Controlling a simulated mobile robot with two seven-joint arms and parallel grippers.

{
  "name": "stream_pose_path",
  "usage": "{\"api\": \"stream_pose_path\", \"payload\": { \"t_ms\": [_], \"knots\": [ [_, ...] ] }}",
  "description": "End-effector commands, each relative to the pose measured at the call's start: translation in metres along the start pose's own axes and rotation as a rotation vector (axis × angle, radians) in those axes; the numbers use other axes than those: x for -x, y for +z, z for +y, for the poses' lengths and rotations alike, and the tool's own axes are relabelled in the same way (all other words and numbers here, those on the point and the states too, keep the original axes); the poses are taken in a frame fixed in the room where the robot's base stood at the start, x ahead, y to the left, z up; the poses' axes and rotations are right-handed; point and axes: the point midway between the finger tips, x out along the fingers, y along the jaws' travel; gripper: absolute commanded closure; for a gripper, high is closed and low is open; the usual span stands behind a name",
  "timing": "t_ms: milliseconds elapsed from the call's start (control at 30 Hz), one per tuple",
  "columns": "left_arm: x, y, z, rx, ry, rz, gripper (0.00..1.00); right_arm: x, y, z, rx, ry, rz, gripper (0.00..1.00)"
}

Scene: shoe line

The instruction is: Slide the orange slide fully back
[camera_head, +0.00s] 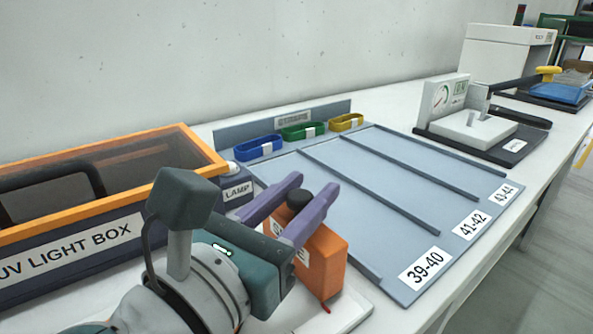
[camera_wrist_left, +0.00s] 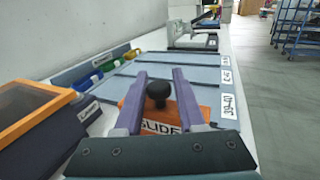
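The orange slide (camera_head: 322,262) is a block with a black round knob (camera_head: 300,197) on top, on a light base (camera_head: 345,312) at the bench front. In the left wrist view the slide (camera_wrist_left: 190,115) carries a label reading SLIDE, partly hidden by my gripper, and the knob (camera_wrist_left: 158,92) stands upright. My left gripper (camera_head: 313,186) has two purple fingers, one on each side of the knob. In the left wrist view the fingers (camera_wrist_left: 160,74) are apart, with gaps to the knob on both sides. My right gripper is not in view.
The UV light box (camera_head: 65,255) with an orange-framed lid stands left, with the LAMP block (camera_head: 237,190) beside it. The grey sorting board (camera_head: 385,215) with divider strips lies behind and to the right. Blue, green and yellow bands lie at its back. A gauge device (camera_head: 448,95) stands farther right.

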Motion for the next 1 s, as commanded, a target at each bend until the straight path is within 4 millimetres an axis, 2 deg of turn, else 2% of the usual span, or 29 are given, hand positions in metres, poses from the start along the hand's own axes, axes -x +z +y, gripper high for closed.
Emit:
{"api": "stream_pose_path", "payload": {
  "t_ms": [33, 200, 533, 667, 900, 1000],
  "knots": [
    [0.0, 0.0, -0.001, 0.0, -0.001, 0.0, 0.56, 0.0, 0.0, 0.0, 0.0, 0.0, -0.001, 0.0],
    [0.0, 0.0, 0.0, 0.0, 0.0, 0.0, 0.37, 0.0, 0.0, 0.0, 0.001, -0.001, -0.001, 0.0],
    [0.005, 0.0, 0.001, 0.0, 0.002, 0.0, 0.36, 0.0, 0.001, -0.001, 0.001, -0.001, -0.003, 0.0],
    [0.024, 0.0, 0.001, 0.0, 0.002, 0.002, 0.36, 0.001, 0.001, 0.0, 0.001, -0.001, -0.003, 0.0],
    [0.072, -0.003, 0.0, 0.0, 0.001, 0.003, 0.36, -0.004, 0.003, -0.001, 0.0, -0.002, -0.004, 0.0],
    [0.086, -0.003, 0.0, 0.001, 0.001, 0.002, 0.36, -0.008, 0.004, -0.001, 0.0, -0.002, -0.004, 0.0]
  ]
}}
